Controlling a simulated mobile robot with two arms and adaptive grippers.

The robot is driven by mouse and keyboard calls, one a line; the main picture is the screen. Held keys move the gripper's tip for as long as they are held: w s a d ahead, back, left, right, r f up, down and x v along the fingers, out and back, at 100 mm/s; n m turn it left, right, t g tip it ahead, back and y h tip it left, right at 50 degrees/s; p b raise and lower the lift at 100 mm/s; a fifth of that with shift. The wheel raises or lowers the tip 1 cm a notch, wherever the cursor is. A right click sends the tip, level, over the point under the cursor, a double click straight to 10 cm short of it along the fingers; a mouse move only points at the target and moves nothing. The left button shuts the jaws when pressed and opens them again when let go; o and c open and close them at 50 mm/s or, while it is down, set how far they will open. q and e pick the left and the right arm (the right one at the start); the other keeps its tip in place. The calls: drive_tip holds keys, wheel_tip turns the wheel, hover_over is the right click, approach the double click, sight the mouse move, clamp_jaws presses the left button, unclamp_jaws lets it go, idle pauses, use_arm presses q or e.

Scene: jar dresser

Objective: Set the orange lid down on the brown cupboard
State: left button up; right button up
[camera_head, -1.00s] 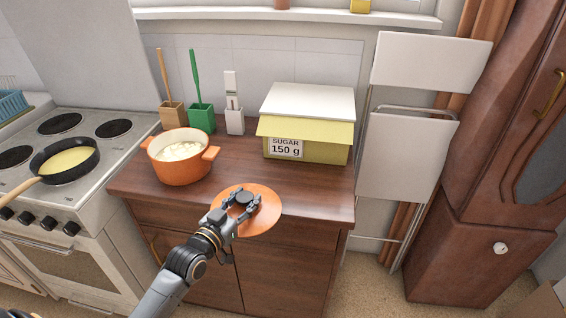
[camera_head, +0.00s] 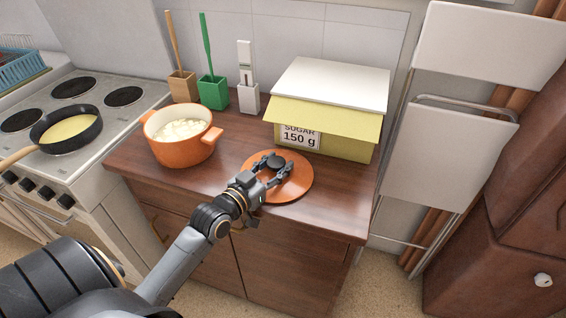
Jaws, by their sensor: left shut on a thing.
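The orange lid (camera_head: 299,188) is a flat round disc with a dark knob on top. It appears over the front part of the brown cupboard's (camera_head: 345,205) wooden top, to the right of the orange pot. My left gripper (camera_head: 278,172) is shut on the lid's dark knob, its fingers around it. The lid looks level and low over the top; I cannot tell whether it touches the wood. The orange pot (camera_head: 178,149) stands uncovered with pale contents. My right gripper is not in view.
The yellow sugar box (camera_head: 325,115) with a white lid stands behind the orange lid. Green (camera_head: 213,93), wooden (camera_head: 182,86) and white (camera_head: 249,97) holders line the wall. A stove with a frying pan (camera_head: 66,131) is at left, a folded white chair (camera_head: 445,155) at right.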

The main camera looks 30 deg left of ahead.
use_arm(q)
drive_tip(key=shift+s+r, duration=0.15)
drive_tip(key=shift+s, duration=0.1)
drive_tip(key=shift+s+a+r, duration=0.1)
drive_tip(key=shift+s, duration=0.1)
drive_tip(key=o, duration=1.2)
drive_tip(key=shift+w+f, duration=0.15)
drive_tip(key=shift+f, duration=0.15)
drive_tip(key=shift+c, duration=0.2)
drive_tip(key=shift+o, duration=0.5)
drive_tip(key=shift+r, duration=0.25)
drive_tip(key=s, duration=1.1)
drive_tip(key=shift+a+r+b, duration=0.15)
drive_tip(key=shift+a+b, duration=0.15)
drive_tip(key=shift+b, duration=0.05)
drive_tip(key=shift+s+r, duration=0.15)
drive_tip(key=shift+s, duration=0.4)
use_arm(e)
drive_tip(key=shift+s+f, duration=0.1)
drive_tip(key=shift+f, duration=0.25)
